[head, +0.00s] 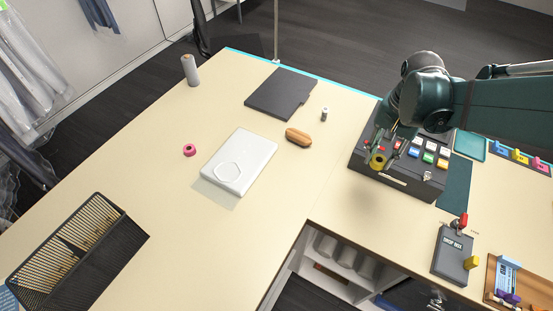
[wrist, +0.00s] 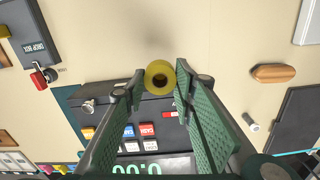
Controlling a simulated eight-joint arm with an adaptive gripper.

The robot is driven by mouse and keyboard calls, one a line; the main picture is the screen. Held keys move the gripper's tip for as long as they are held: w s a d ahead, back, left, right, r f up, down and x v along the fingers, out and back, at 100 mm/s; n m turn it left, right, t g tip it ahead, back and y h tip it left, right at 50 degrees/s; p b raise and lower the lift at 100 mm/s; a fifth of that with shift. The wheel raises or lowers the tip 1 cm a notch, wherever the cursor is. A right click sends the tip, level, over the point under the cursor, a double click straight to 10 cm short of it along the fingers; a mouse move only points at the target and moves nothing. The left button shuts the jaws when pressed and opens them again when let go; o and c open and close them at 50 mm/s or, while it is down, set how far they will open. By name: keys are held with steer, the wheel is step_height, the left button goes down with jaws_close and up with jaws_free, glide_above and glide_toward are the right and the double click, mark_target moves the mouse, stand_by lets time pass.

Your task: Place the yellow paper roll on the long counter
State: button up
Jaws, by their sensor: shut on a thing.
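The yellow paper roll (head: 377,163) is held at the tips of my gripper (head: 386,142), above the front edge of the dark cash register (head: 382,183). The roll appears raised clear of the surface.
A wire basket (head: 75,258) stands lower left, a drop box (head: 453,253) lower right.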

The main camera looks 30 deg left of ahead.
steer(key=s+a+n, duration=0.4)
steer(key=s+a, duration=1.4)
steer(key=a, duration=0.3)
steer(key=shift+w+d+f+b, duration=0.1)
steer(key=shift+d+f+b, duration=0.1)
steer(key=shift+f, duration=1.1)
steer(key=shift+w+d+f+b, duration=0.1)
steer(key=shift+f+b, duration=0.05)
steer(key=shift+f, duration=1.15)
steer(key=shift+f, duration=0.1)
steer(key=shift+f, duration=2.8)
steer(key=shift+f+b, duration=0.35)
steer(key=shift+f, duration=1.75)
